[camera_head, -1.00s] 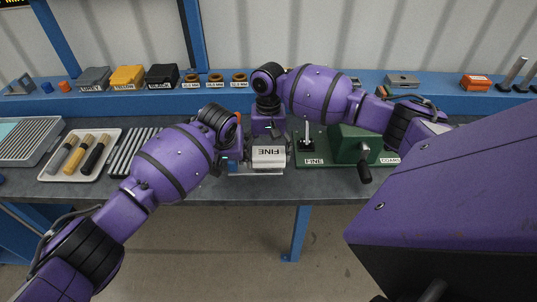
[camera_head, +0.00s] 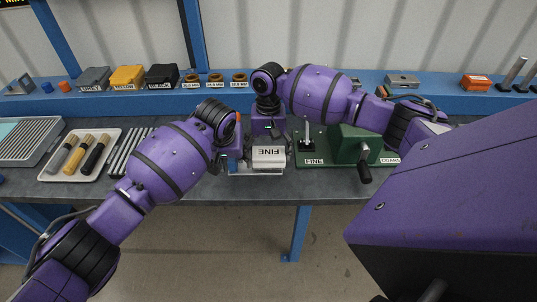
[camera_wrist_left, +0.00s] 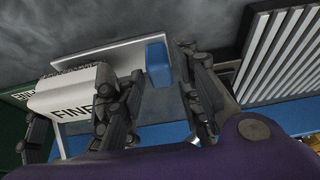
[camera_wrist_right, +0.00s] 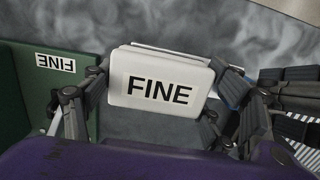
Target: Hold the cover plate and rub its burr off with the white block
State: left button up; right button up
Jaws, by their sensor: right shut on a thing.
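The white block (camera_head: 268,158), marked FINE, is in my right gripper at the bench's front edge. In the right wrist view the block (camera_wrist_right: 160,80) sits between the fingers of my right gripper (camera_wrist_right: 155,90), which is shut on it. The flat grey cover plate (camera_wrist_left: 105,52) lies partly behind the block in the left wrist view. A blue piece (camera_wrist_left: 158,62) stands at the plate's right part, between the fingers of my left gripper (camera_wrist_left: 160,75). Those fingers are apart, with gaps beside the blue piece. I cannot see a burr; block and gripper hide part of the plate.
A green base (camera_head: 312,162) marked FINE, with a crank, stands right of the block. A tray (camera_head: 55,173) of several handled tools and a ribbed rack (camera_head: 137,136) lie left. A blue shelf (camera_head: 300,104) with boxes and rings runs behind. The floor in front is clear.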

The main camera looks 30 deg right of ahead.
pick_arm(q)
jog(key=shift+f, duration=0.1)
jog(key=shift+x, duration=0.85)
jog(key=shift+w, duration=0.1)
grip_shut()
dwell(1.0)
pick_arm(e)
jog(key=shift+o, duration=1.1)
jog(key=c, duration=0.4)
